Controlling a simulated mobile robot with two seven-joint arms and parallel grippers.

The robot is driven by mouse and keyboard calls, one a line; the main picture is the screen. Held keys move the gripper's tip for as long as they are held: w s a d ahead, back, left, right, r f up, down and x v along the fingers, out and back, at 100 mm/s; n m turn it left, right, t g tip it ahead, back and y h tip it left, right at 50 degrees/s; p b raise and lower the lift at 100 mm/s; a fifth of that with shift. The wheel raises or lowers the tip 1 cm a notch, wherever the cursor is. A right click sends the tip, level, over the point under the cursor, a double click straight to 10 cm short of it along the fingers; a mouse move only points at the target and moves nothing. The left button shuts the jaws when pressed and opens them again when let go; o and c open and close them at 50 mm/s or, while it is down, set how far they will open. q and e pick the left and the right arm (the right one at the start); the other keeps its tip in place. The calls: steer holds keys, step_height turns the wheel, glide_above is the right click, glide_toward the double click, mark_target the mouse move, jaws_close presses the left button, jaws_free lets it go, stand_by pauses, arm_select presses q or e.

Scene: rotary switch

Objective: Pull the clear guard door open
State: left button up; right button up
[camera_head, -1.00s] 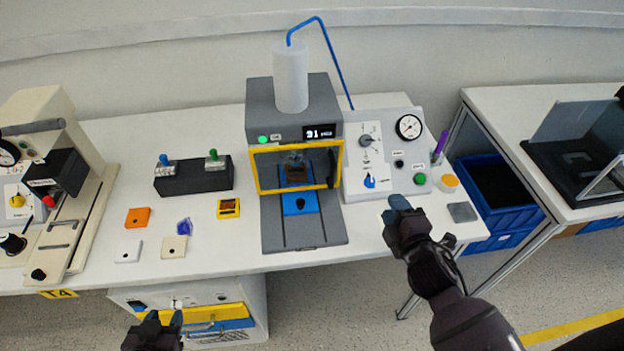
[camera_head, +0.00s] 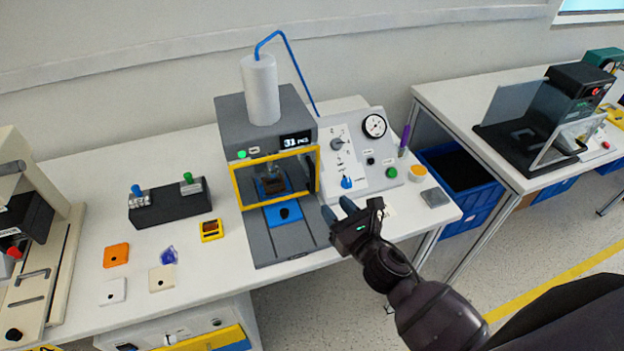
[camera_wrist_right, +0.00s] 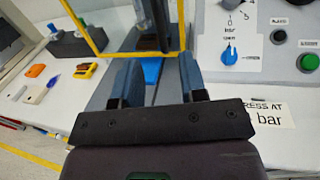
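The clear guard door with its yellow frame (camera_head: 277,154) stands across the front of the grey press (camera_head: 236,118) and looks shut. A dark upright handle (camera_head: 312,172) is at the door's right side. In the right wrist view the yellow frame (camera_wrist_right: 84,28) is at upper left, and the dark handle (camera_wrist_right: 161,22) is at top centre. My right gripper (camera_head: 337,209) is in front of and below the door's right side, apart from the handle. Its two fingers (camera_wrist_right: 158,78) are spread with nothing between them. My left gripper is out of view.
A sloped control panel (camera_head: 372,150) with a gauge, knobs and buttons stands right of the press. A blue block (camera_head: 284,213) sits on the press's base. Left are a black switch box (camera_head: 168,204) and several small plates. A blue crate (camera_head: 455,170) stands beyond the table's right end.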

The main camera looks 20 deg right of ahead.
mark_target(314, 182)
steer(key=x, duration=1)
steer(key=shift+w+a, duration=0.1)
jaws_close()
